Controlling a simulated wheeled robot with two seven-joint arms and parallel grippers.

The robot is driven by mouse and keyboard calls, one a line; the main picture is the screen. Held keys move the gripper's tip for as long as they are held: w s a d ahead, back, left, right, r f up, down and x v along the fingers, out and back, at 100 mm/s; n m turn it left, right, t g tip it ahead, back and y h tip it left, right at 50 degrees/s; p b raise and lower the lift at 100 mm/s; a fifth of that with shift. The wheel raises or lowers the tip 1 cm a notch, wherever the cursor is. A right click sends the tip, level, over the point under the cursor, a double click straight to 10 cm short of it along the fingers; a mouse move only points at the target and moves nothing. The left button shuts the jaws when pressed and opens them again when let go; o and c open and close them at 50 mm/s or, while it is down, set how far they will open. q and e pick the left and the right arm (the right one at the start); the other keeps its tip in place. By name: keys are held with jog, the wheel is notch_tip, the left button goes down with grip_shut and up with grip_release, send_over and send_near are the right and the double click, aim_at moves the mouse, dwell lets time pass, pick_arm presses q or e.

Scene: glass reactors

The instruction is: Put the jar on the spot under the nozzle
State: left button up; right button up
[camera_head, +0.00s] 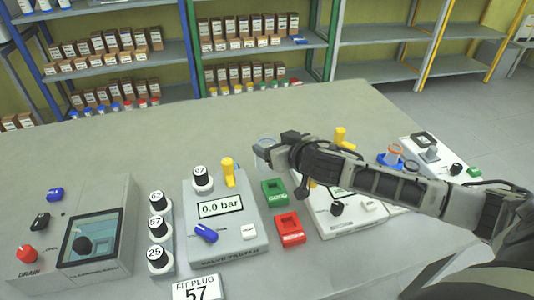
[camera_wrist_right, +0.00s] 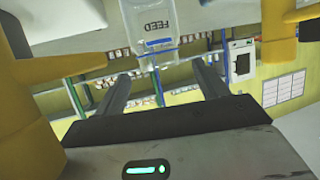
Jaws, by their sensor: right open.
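A clear jar (camera_head: 266,142) shows partly at the tip of my right gripper (camera_head: 270,153) in the head view, behind the pressure panel. In the right wrist view, a clear container marked FEED (camera_wrist_right: 158,22) appears upside down beyond the open fingers of my right gripper (camera_wrist_right: 160,72). I see no firm hold on it, and I cannot tell whether a finger touches it. I cannot clearly make out a nozzle or the spot under it; my right arm covers part of the panel on the right. My left gripper is not in view.
The pressure panel reading 0.0 bar (camera_head: 219,225) has a yellow lever (camera_head: 228,170). Green (camera_head: 274,193) and red (camera_head: 290,230) square holders stand beside it. Numbered plugs (camera_head: 158,229) and a drain unit (camera_head: 50,250) are at left. The table's back (camera_head: 170,140) is clear.

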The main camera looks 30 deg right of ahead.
jog(key=shift+x, duration=1.1)
jog(key=c, duration=1.5)
